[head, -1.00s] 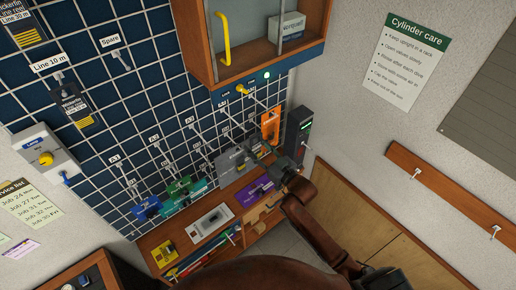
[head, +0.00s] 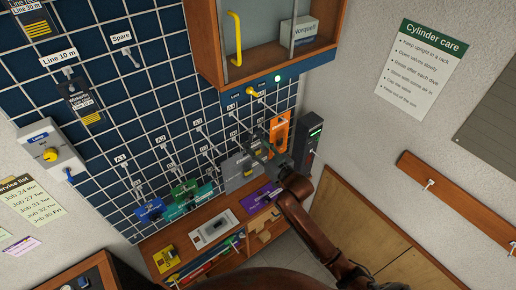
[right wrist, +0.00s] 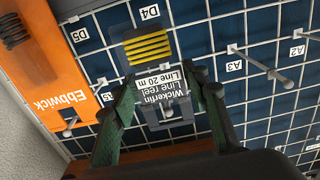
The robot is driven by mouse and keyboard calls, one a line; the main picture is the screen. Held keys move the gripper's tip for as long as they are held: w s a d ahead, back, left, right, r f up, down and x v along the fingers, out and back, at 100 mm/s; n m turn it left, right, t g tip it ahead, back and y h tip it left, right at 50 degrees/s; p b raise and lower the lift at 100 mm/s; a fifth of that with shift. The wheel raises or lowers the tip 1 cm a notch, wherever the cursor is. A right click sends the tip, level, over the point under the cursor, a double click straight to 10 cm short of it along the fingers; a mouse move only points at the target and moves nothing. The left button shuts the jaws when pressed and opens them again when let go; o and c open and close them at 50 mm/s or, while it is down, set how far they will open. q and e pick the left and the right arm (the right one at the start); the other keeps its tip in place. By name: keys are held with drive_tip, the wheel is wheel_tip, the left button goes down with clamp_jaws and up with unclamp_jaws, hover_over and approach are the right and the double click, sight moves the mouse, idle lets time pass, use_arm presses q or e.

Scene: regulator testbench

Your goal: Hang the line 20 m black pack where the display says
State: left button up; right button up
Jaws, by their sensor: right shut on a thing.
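The line 20 m black pack (right wrist: 150,47), dark with yellow stripes and a white "Line 20 m" label, appears upside down in the right wrist view. My right gripper (right wrist: 163,84) is shut on it, one green-padded finger on each side. In the head view my right gripper (head: 270,163) is at the lower right of the grid board, in front of a grey pack (head: 238,174). The held pack is hard to make out there. I cannot tell whether a hook passes through its hanger. A dark box with a small green screen (head: 316,130) stands right of the board; its text is unreadable. My left gripper is out of view.
An orange Ebbwick pack (right wrist: 60,75) hangs beside the held pack; it also shows in the head view (head: 278,132). Blue (head: 150,209) and green (head: 185,197) packs hang lower left. Bare pegs (right wrist: 283,80) stick out near A3. A wooden cabinet (head: 211,75) overhangs the board.

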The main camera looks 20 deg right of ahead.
drive_tip(key=shift+b+x, duration=0.4)
drive_tip(key=shift+x, duration=0.4)
drive_tip(key=shift+w+a+f, duration=0.2)
drive_tip(key=shift+w+f, duration=0.1)
drive_tip(key=shift+w, duration=0.35)
drive_tip(key=o, duration=1.4)
drive_tip(key=shift+f, duration=0.1)
